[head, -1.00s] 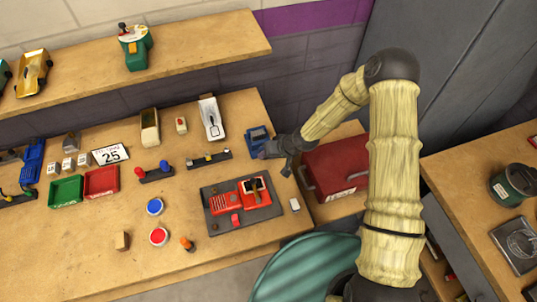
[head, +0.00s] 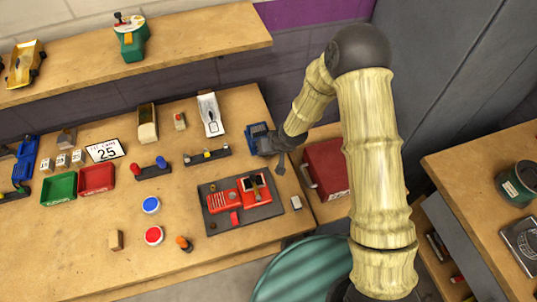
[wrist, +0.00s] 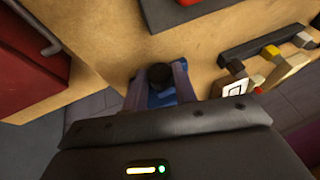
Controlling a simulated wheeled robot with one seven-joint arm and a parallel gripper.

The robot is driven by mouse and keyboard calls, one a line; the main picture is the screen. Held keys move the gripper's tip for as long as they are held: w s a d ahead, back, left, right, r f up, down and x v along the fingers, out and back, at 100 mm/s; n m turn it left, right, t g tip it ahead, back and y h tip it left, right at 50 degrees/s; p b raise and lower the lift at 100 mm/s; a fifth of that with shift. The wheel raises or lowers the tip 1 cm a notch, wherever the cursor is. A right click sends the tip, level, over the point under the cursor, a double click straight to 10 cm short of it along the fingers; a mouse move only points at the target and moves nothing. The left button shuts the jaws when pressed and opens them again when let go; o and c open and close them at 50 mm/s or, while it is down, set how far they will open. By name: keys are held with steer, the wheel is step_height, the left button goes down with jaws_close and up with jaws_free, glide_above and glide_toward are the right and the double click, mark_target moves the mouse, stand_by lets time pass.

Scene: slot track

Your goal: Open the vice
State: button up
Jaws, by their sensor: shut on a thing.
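The blue vice (head: 257,133) sits at the right back corner of the workbench. My gripper (head: 266,146) is at its right front side and hides part of it. In the wrist view the two fingers of my gripper (wrist: 160,82) are closed around a dark round knob (wrist: 160,72), which looks like the vice's handle. Blue parts of the vice (wrist: 163,99) show just behind it. The gap between the vice's jaws cannot be made out.
A dark mat (head: 217,228) with a red car body lies in front of the vice. A red toolbox (head: 327,168) stands to the right, below the bench edge. A small white block (head: 296,202) lies near that edge.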

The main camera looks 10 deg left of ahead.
steer(key=shift+s+a+f+n+t+h+b, duration=0.15)
steer(key=shift+t+h+b, duration=0.35)
steer(key=shift+b, duration=0.65)
steer(key=shift+s+a+r+n+t+h+b, duration=0.15)
steer(key=shift+t+h+b, duration=0.15)
steer(key=shift+h+b, duration=0.6)
steer(key=shift+t+h+b, duration=0.4)
steer(key=shift+h+b, duration=0.1)
steer(key=shift+b, duration=0.5)
steer(key=o, duration=1)
steer(key=shift+c, duration=0.2)
steer(key=shift+r, duration=0.15)
steer(key=a+v, duration=0.1)
steer(key=v, duration=1.6)
steer(key=shift+s+d, duration=0.2)
steer(key=shift+s, duration=0.05)
